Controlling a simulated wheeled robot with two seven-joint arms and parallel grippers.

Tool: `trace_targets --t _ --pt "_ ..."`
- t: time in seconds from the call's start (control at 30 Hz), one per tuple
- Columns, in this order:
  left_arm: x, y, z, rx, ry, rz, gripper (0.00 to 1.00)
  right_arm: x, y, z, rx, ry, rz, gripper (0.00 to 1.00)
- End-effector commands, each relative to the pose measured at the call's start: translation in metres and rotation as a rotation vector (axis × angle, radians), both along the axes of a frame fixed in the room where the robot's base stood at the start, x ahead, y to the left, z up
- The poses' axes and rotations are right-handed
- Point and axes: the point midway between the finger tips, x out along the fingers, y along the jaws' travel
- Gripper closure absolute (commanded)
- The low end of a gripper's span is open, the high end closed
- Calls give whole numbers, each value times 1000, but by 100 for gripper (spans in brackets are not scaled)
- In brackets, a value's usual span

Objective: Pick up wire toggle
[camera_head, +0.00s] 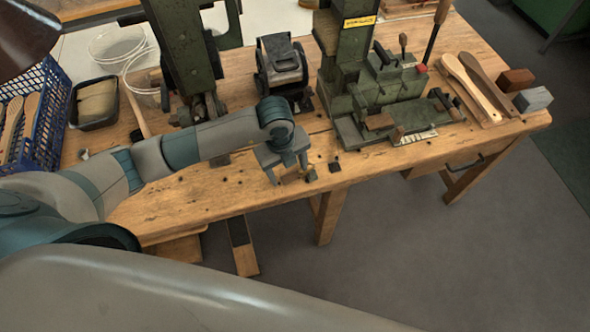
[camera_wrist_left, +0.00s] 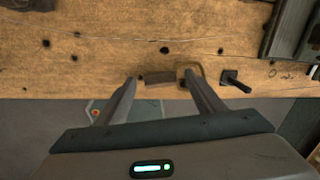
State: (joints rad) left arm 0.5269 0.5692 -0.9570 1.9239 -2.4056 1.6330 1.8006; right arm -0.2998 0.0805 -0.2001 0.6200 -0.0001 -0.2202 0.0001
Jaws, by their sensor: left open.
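The wire toggle, a short grey-brown bar (camera_wrist_left: 160,77) with a brass-coloured wire loop (camera_wrist_left: 190,70) at its right end, lies near the front edge of the wooden bench in the left wrist view. My left gripper (camera_wrist_left: 163,90) is open, with its fingers on either side of the bar and loop. I cannot tell whether the fingers touch them. In the head view my left gripper (camera_head: 289,178) points down at the bench's front edge and largely hides the toggle. My right gripper is not in view.
A small dark piece (camera_wrist_left: 235,81) lies just right of the right finger. Green machines (camera_head: 375,90) stand behind. A blue crate (camera_head: 50,110) and black tray (camera_head: 94,103) are at left. Wooden handles (camera_head: 470,85) lie at right. The bench front (camera_head: 215,195) is mostly clear.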

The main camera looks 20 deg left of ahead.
Motion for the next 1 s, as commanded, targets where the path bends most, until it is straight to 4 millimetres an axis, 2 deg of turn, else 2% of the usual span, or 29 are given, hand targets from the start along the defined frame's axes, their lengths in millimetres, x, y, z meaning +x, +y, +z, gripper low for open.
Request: trace_targets --t 0.13,0.53,0.57,0.73,1.0 --pt "1 0 -6 1 -1 -1 38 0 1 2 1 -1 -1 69" --pt "1 0 -6 0 -1 -1 38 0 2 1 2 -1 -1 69" --pt "1 0 -6 0 -1 -1 40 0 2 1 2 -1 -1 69" --pt "1 0 -5 0 -1 -1 81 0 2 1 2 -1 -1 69" --pt "1 0 -5 0 -1 -1 85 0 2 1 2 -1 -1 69"
